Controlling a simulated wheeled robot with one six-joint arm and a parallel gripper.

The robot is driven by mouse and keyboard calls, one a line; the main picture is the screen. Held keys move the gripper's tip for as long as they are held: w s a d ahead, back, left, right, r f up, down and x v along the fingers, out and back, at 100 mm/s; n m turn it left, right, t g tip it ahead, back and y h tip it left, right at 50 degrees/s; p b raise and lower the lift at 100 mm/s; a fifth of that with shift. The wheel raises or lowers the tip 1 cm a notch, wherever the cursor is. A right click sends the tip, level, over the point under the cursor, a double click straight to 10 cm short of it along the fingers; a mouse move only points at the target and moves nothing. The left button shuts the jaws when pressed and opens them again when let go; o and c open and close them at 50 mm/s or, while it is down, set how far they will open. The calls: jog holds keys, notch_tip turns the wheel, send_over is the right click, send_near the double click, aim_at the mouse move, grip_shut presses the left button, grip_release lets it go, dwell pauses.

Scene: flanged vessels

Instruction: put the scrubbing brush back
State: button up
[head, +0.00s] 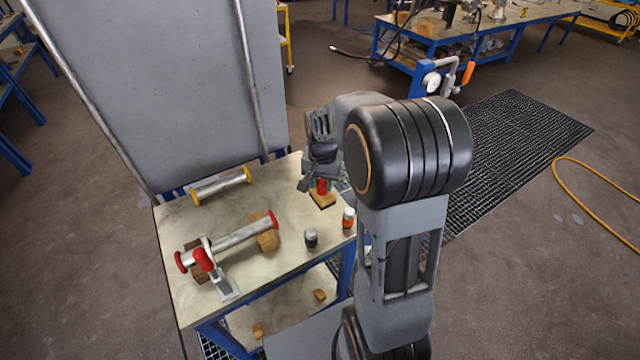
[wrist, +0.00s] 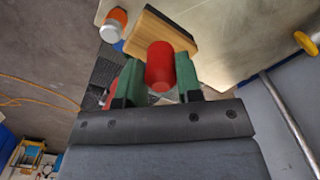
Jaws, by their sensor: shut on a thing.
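The scrubbing brush (head: 323,201) has a wooden block, dark bristles underneath and a red upright handle. My gripper (head: 319,182) is shut on that handle from above, over the right part of the bench top. In the wrist view the red handle of the brush (wrist: 160,67) sits between the two green fingers of my gripper (wrist: 158,78), with the wooden block beyond. I cannot tell whether the bristles touch the bench or hang just above it.
The metal-topped bench (head: 215,290) carries a white-and-orange bottle (head: 348,218) and a dark jar (head: 311,237) near the brush. A flanged pipe with red ends (head: 240,236) lies on wooden blocks to the left. A yellow-ended pipe (head: 222,186) lies behind, before a grey panel (head: 160,90).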

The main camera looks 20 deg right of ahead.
jog(key=w+d+f, duration=0.1)
jog(key=w+f, duration=0.1)
jog(key=f, duration=0.1)
jog(key=w+d+f+p, duration=0.1)
jog(key=w+f, duration=0.2)
jog(key=w+d+f+p, duration=0.1)
jog(key=w+f, duration=0.1)
jog(key=f, duration=0.1)
jog(key=shift+w+d+f, duration=0.15)
jog(key=shift+w+f, duration=0.25)
jog(key=shift+f, duration=0.35)
